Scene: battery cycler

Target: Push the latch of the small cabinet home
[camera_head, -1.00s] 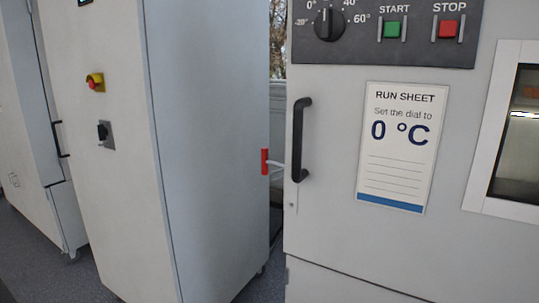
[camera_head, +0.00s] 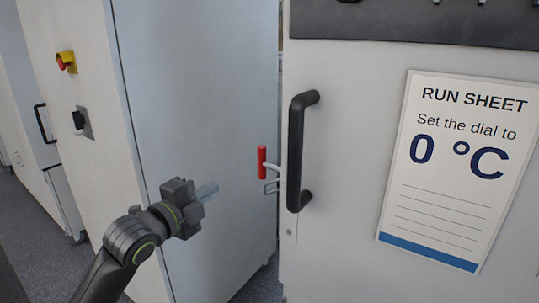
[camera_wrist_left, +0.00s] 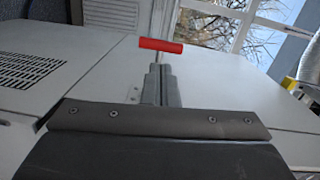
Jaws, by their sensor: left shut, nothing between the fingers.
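The latch has a red grip (camera_head: 262,161) on a pale bent rod at the left edge of the light-grey cabinet (camera_head: 345,130) with the run sheet. The red grip stands upright in the head view and shows in the left wrist view (camera_wrist_left: 161,46) beyond the fingertips. My left gripper (camera_head: 207,190) is shut and empty, left of the latch and a little lower in the head view, apart from it. Its closed fingers also show in the left wrist view (camera_wrist_left: 161,83). My right gripper is not in view.
A black door handle (camera_head: 297,150) stands out just right of the latch. A tall pale cabinet (camera_head: 200,90) with a red-and-yellow button (camera_head: 66,62) is behind my left arm. A run sheet (camera_head: 455,165) is on the door. A narrow gap separates the cabinets.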

